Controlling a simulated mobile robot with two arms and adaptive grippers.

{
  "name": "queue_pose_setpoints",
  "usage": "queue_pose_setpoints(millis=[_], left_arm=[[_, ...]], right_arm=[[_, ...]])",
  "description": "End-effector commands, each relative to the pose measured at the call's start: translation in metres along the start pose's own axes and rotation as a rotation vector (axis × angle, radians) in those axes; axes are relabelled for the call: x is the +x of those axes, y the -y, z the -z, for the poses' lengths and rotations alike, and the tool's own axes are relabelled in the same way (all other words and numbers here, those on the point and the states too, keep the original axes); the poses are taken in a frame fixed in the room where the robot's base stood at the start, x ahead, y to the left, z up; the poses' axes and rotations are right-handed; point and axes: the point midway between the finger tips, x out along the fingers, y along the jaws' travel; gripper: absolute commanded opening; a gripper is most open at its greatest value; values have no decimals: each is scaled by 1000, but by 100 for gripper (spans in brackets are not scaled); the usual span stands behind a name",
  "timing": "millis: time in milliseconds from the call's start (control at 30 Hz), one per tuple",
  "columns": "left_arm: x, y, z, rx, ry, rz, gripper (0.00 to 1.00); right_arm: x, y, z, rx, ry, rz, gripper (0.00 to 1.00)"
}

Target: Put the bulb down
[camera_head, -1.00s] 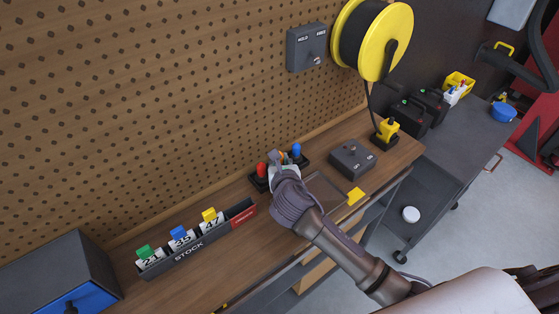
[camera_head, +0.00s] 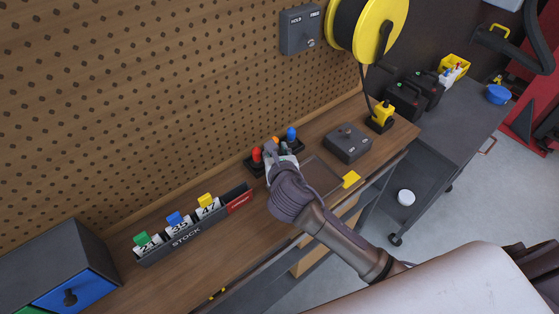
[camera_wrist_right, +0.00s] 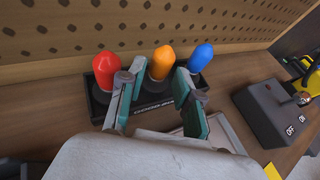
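Three bulbs stand upright in a black rack (camera_wrist_right: 100,108) on the wooden bench: a red bulb (camera_wrist_right: 106,70), an orange bulb (camera_wrist_right: 162,62) in the middle and a blue bulb (camera_wrist_right: 199,58). In the head view the red bulb (camera_head: 256,154) and blue bulb (camera_head: 291,134) show beside my right gripper (camera_head: 277,155), which largely hides the orange one. In the right wrist view my right gripper (camera_wrist_right: 157,92) is open, its two fingers apart on either side of the orange bulb, with small gaps visible. My left gripper is not in view.
A grey switch box (camera_head: 347,143) and a yellow tag (camera_head: 351,179) lie right of the rack. A stock tray (camera_head: 187,238) with numbered cards is to the left. The pegboard (camera_head: 150,100) rises close behind. Bare bench lies in front of the stock tray.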

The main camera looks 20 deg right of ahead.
Motion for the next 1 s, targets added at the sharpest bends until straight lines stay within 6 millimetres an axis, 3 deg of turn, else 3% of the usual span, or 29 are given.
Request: queue_pose_setpoints(millis=[200, 400, 867, 1000], left_arm=[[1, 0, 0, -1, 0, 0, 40], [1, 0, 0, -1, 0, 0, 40], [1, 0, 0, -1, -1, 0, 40], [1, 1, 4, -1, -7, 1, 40]], right_arm=[[-49, 0, 1, 0, -1, -2, 34], [-77, 0, 0, -1, 0, -1, 34], [-86, 0, 1, 6, -3, 1, 34], [-89, 6, 11, 127, -45, 11, 34]])
